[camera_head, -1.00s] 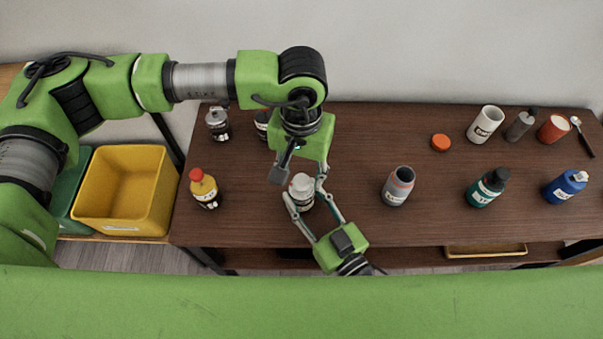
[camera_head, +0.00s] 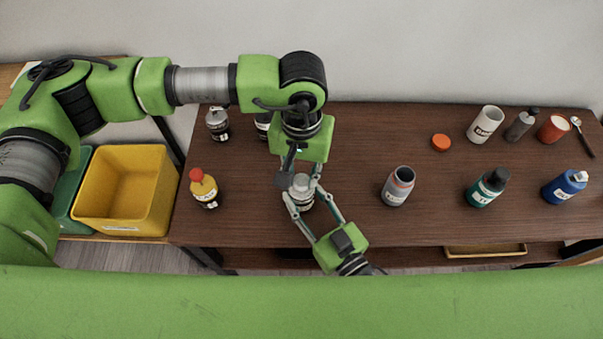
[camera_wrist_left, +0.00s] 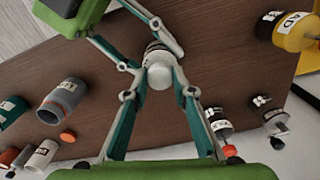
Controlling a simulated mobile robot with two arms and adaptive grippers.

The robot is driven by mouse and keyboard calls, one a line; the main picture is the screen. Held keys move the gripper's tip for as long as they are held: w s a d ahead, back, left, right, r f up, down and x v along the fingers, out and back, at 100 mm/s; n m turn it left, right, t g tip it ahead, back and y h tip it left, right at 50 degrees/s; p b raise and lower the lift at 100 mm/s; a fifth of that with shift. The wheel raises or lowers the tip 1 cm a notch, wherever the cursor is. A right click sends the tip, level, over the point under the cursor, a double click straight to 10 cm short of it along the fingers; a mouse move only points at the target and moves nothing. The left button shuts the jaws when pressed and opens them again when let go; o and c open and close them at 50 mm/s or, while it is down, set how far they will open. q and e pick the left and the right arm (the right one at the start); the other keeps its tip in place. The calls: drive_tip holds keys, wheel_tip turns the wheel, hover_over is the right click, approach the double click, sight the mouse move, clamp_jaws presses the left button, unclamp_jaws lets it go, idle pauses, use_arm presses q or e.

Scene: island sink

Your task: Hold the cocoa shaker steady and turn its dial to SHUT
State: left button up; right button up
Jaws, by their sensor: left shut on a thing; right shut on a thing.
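The cocoa shaker (camera_head: 301,198) stands upright on the brown table, a small pale container with a rounded, light top. In the left wrist view its top, the dial (camera_wrist_left: 160,75), sits between my left fingertips. My left gripper (camera_head: 301,181) reaches down from above and is shut on the dial. My right gripper (camera_head: 304,201) comes in from the front and is shut around the shaker's body; it also shows in the left wrist view (camera_wrist_left: 153,54). The dial's markings and setting cannot be read, and the fingers hide part of the shaker.
A yellow bottle with a red cap (camera_head: 204,189) stands left of the shaker, a grey bottle (camera_head: 398,187) to its right. Teal (camera_head: 487,188) and blue (camera_head: 565,186) bottles stand farther right. An orange lid (camera_head: 441,143) lies behind. A yellow bin (camera_head: 160,202) is beyond the table's left end.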

use_arm(q)
drive_tip(key=n, duration=0.5)
drive_tip(key=shift+n, duration=0.4)
drive_tip(key=n, duration=1.1)
drive_tip(key=shift+n, duration=0.3)
drive_tip(key=n, duration=0.5)
drive_tip(key=shift+n, duration=0.3)
drive_tip(key=o, duration=1.1)
